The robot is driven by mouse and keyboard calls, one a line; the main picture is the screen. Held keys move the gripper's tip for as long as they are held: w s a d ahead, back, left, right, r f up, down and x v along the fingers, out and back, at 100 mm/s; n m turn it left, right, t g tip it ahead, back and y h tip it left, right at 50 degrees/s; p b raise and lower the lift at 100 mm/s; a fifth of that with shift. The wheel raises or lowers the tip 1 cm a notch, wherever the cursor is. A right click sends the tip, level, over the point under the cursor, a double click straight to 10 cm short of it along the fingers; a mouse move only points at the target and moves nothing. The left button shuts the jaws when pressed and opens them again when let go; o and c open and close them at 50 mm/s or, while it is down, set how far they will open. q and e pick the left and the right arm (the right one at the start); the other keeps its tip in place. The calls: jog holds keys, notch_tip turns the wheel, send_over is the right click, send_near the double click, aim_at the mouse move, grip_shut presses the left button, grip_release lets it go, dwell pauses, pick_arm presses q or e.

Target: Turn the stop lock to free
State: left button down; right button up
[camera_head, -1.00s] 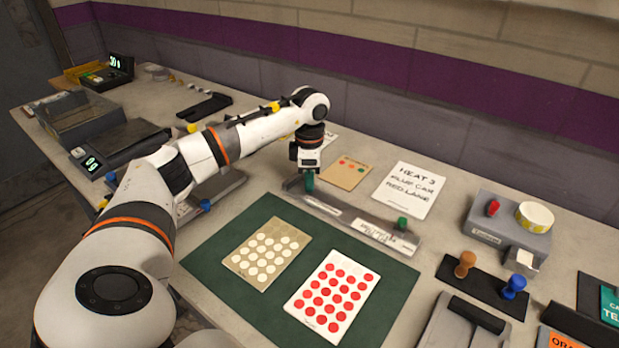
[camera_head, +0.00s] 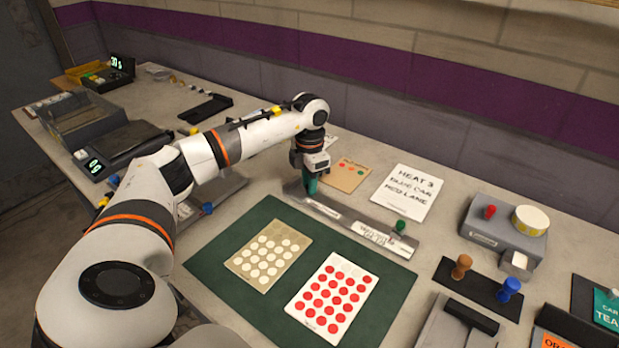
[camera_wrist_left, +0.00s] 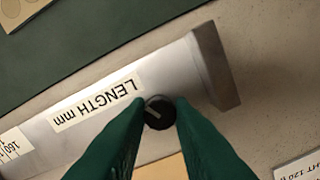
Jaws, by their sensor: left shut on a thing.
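A grey length gauge (camera_head: 345,216) lies along the back edge of the green mat. The left wrist view shows its "LENGTH mm" label (camera_wrist_left: 97,101) and raised end block (camera_wrist_left: 214,66). A small black round knob with a pale line (camera_wrist_left: 158,112), which looks like the stop lock, sits on the gauge near that end. My left gripper (camera_wrist_left: 160,118) has its green fingertips shut on the knob's two sides. In the head view this gripper (camera_head: 311,186) points down at the gauge's left end and hides the knob. No lock or free marking is readable. My right gripper is not in view.
The green mat (camera_head: 211,259) holds a beige dot card (camera_head: 268,256) and a red dot card (camera_head: 333,297). A green knob (camera_head: 400,226) stands at the gauge's right end. Paper cards (camera_head: 408,192) lie behind it. A grey box (camera_head: 503,229) and two stampers stand right.

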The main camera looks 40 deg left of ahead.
pick_arm(q)
jog(key=n+p, duration=0.1)
jog(key=n, duration=0.2)
jog(key=shift+r+n, duration=0.15)
jog(key=shift+n, duration=0.15)
jog(key=n+p, duration=0.1)
jog(key=n, duration=0.3)
jog(key=shift+n+p, duration=0.3)
jog(key=n+p, duration=0.1)
jog(key=n, duration=0.3)
jog(key=shift+n, duration=0.3)
jog(key=n+p, duration=0.1)
jog(key=n, duration=0.2)
jog(key=shift+n+p, duration=0.3)
jog(key=shift+p, duration=0.05)
jog(key=n+p, duration=0.1)
jog(key=n, duration=0.2)
jog(key=shift+n, duration=0.3)
jog(key=n+p, duration=0.2)
jog(key=n, duration=0.1)
jog(key=shift+w+r+n, duration=0.1)
jog(key=shift+n, duration=0.2)
jog(key=n+p, duration=0.1)
jog(key=n, duration=0.2)
jog(key=shift+n+p, duration=0.95)
jog(key=shift+n, duration=0.85)
jog(key=shift+a, duration=0.1)
